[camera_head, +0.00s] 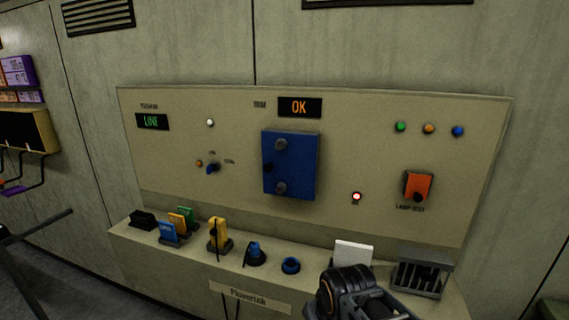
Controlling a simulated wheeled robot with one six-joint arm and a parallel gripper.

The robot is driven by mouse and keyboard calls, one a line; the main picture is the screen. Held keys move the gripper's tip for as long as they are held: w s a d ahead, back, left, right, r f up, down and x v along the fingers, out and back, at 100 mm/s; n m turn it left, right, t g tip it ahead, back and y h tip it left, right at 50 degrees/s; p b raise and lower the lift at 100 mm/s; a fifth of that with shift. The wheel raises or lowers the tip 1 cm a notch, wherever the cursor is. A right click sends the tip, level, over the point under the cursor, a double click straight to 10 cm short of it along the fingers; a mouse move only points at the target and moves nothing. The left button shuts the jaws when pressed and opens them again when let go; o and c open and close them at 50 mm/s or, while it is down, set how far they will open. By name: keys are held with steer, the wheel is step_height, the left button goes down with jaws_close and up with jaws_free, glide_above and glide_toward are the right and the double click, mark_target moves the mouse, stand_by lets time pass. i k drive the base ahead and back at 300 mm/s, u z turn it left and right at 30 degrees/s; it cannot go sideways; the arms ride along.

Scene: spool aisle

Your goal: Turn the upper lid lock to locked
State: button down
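A blue lid (302,165) sits on the upright beige panel, near its middle, and looks closed. The upper lid lock (281,144) is a round grey knob near the lid's top. A similar lower lock (280,188) is near its bottom. The picture is too small to tell which way either lock is turned. A dark part (268,167) shows at the lid's left edge. My gripper (335,298) is at the bottom of the view, below and right of the lid and apart from it. Its fingers cannot be made out, and I see nothing held.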

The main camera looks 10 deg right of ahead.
mark_target(281, 143)
steer(key=i, duration=0.15)
steer(key=k, duration=1.3)
steer(key=u, duration=0.7)
steer(key=i, duration=0.65)
steer(key=u, duration=0.65)
steer(key=i, duration=0.8)
steer(key=z, duration=0.55)
steer(key=i, duration=0.6)
steer(key=z, duration=0.5)
